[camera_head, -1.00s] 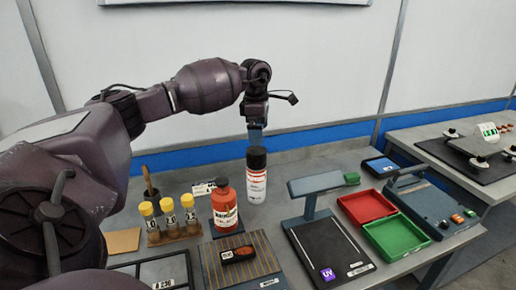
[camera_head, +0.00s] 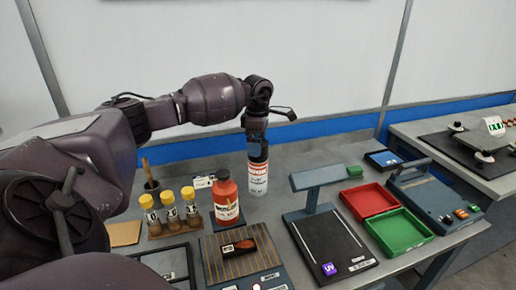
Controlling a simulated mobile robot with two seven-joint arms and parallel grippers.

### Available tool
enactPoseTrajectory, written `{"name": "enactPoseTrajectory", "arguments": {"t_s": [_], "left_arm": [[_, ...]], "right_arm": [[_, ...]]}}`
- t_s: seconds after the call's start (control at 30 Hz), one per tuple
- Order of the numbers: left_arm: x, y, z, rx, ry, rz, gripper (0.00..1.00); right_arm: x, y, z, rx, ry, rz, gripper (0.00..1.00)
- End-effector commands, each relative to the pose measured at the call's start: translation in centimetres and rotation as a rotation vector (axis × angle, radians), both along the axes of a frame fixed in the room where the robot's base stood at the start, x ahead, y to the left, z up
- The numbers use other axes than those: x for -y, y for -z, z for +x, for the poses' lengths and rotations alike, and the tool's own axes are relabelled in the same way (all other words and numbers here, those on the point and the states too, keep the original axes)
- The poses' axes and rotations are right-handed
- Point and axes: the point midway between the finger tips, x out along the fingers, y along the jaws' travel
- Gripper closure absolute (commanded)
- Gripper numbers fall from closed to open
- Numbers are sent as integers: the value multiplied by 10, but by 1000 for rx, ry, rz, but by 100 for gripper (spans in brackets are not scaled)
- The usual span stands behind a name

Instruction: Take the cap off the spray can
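The spray can (camera_head: 258,178) stands upright on the bench, white with red print. Its black cap is on top, largely hidden by my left gripper (camera_head: 257,150). My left arm comes in from the left and the gripper points down at the can's top, with its fingers at cap height. From this side I cannot tell whether the fingers are closed on the cap or only around it. My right gripper is not in view.
A red bottle (camera_head: 225,198) stands just left of the can, with several yellow-capped vials (camera_head: 170,210) further left. A lamp stand (camera_head: 318,180) and the red (camera_head: 368,200) and green trays (camera_head: 398,233) are to the right.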

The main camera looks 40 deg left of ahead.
Motion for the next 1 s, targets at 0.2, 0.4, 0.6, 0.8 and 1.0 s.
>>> {"name": "enactPoseTrajectory", "arguments": {"t_s": [0.2, 0.4, 0.6, 0.8, 1.0], "left_arm": [[1, 30, 1, -2, 1, -2, 0], [0, 32, 2, 1, 1, 1, 0], [0, 32, 2, 0, 1, 0, 21], [0, 32, 2, 0, 1, 0, 52], [0, 32, 2, 0, 1, 0, 53]], "right_arm": [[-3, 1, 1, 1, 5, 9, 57], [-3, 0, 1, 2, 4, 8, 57], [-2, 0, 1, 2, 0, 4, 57], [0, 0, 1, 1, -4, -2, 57], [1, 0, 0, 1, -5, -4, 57]]}}
